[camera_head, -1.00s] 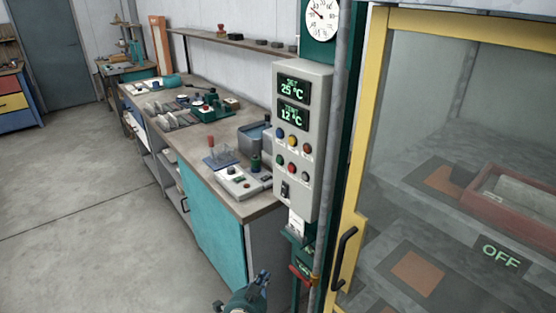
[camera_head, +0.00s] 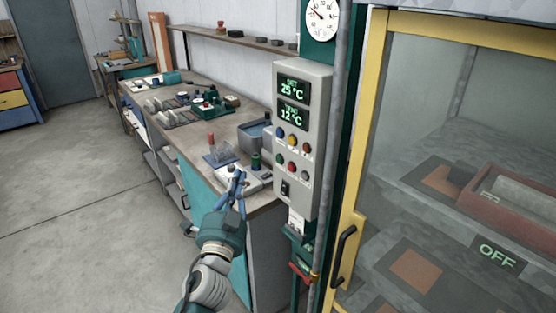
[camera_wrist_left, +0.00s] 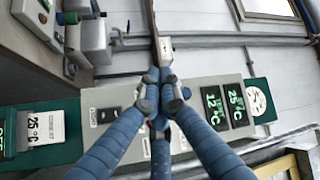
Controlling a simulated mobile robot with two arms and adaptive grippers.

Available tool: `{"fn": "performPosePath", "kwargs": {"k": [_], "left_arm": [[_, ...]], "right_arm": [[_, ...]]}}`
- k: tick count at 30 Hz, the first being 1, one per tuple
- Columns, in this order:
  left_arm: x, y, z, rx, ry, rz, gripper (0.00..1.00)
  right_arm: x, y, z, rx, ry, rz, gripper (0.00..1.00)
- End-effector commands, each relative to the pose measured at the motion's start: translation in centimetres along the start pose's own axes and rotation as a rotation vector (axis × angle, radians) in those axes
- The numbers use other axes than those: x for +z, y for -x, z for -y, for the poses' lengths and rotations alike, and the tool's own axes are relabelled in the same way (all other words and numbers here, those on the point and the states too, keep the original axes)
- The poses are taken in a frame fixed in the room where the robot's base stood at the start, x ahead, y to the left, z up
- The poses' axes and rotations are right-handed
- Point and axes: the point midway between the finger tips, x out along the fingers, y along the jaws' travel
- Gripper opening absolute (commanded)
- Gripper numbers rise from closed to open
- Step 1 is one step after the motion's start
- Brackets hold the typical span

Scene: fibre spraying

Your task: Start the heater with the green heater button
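The grey control panel (camera_head: 325,150) hangs on a post at the centre of the head view, its displays reading 25 °C and 12 °C. The green button (camera_head: 279,160) is at the left of the lower button row, beside a red one (camera_head: 292,168). My left gripper (camera_head: 239,178) is in front of the bench, left of and below the panel, apart from it. Its blue fingers come together at the tips, with nothing seen between them. In the left wrist view the fingers (camera_wrist_left: 158,98) cover the panel's buttons. My right gripper is not in view.
A yellow-framed glass cabinet (camera_head: 372,110) with an OFF sign (camera_head: 499,256) stands to the right. The workbench (camera_head: 262,200) holds several tools and small devices left of the panel. A vertical pipe (camera_head: 334,130) runs beside the panel. The floor at left is clear.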

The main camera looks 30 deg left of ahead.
Motion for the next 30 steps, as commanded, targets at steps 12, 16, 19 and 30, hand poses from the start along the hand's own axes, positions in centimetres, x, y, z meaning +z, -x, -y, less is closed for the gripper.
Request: {"fn": "performPosePath", "kwargs": {"k": [12,16,19,30], "left_arm": [[-0.3,-0.5,-0.4,0.001,0.002,0.001,0.0],[-1.0,-1.5,-1.1,0.0,0.002,0.001,0.0],[-1.8,-2.5,-1.9,0.0,0.003,0.0,0.0],[-4.0,-5.5,-4.2,0.001,0.002,0.001,0.0]], "right_arm": [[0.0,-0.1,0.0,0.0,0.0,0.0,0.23],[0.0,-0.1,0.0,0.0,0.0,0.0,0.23],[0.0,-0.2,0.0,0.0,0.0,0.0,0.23],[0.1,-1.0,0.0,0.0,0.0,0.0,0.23]]}}
